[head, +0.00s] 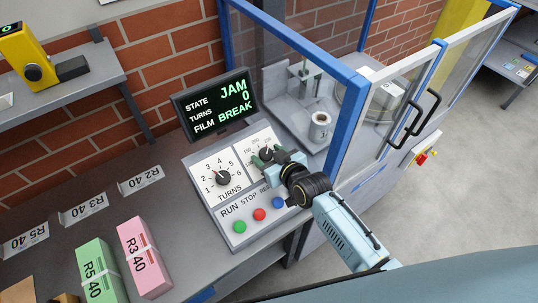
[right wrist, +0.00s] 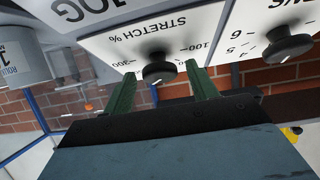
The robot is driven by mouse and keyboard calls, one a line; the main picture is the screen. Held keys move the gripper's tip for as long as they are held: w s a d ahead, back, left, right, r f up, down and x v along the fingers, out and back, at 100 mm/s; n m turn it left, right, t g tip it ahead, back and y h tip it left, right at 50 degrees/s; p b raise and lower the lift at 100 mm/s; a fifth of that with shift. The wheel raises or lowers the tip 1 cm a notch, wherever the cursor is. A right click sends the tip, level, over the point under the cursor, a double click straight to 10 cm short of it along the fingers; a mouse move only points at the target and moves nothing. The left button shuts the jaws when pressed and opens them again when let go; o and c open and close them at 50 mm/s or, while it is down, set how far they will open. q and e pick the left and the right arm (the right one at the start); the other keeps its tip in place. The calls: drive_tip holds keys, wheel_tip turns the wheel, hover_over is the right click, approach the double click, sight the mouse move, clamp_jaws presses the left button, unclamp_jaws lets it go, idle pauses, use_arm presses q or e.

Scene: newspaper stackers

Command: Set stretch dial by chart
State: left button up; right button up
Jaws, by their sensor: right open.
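The stretch dial is a black knob (right wrist: 160,72) on a white plate marked "STRETCH %", with 100 and 300 legible in the right wrist view. In the head view the stretch dial plate (head: 257,141) is partly covered by my gripper. My right gripper (right wrist: 160,69) is open, its two green fingers on either side of the knob; I cannot tell whether they touch it. It also shows at the panel in the head view (head: 268,157). The chart is not identifiable. My left gripper is not in view.
The turns dial (head: 222,177) sits beside it, above green (head: 240,227), red (head: 259,215) and blue (head: 278,202) buttons. A screen (head: 215,103) reads JAM, turns 0, film BREAK. Blue-framed guarding (head: 345,115) stands right. Green (head: 100,270) and pink bundles (head: 143,258) lie left.

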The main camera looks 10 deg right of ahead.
sight(270, 157)
drive_tip(key=shift+c, duration=0.4)
drive_tip(key=c, duration=0.9)
drive_tip(key=shift+w+d+n+g+y+b, duration=0.15)
drive_tip(key=shift+n+g+y+b, duration=0.15)
drive_tip(key=shift+n+y+b, duration=0.7)
drive_tip(key=shift+r+n+g+y+b, duration=0.15)
drive_tip(key=shift+n+g+y+b, duration=0.45)
drive_tip(key=shift+n, duration=1.2)
drive_tip(key=o, duration=1)
wheel_tip(270, 157, up, 10)
drive_tip(key=shift+f, duration=0.1)
